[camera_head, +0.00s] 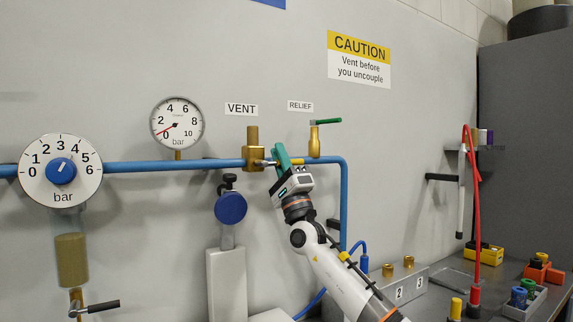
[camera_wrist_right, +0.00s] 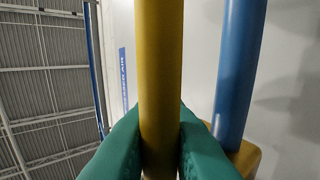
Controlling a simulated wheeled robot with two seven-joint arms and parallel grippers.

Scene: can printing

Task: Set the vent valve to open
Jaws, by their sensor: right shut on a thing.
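The vent valve (camera_head: 253,140) is a brass body on the blue pipe, under the VENT label. Its yellow lever (camera_head: 292,161) extends to the right, roughly along the pipe. My right gripper (camera_head: 281,160) has its green fingers at this lever. In the right wrist view the yellow lever (camera_wrist_right: 160,70) runs between the two green fingers of the right gripper (camera_wrist_right: 160,145), which are closed against it. The lever looks nearly parallel to the blue pipe (camera_wrist_right: 238,70) there. My left gripper is not in view.
The relief valve (camera_head: 314,140) with a green handle stands just right of my gripper. A pressure gauge (camera_head: 178,122) and a regulator dial (camera_head: 60,171) are to the left. A bench with fittings (camera_head: 409,285) and a red hose (camera_head: 475,210) are at the right.

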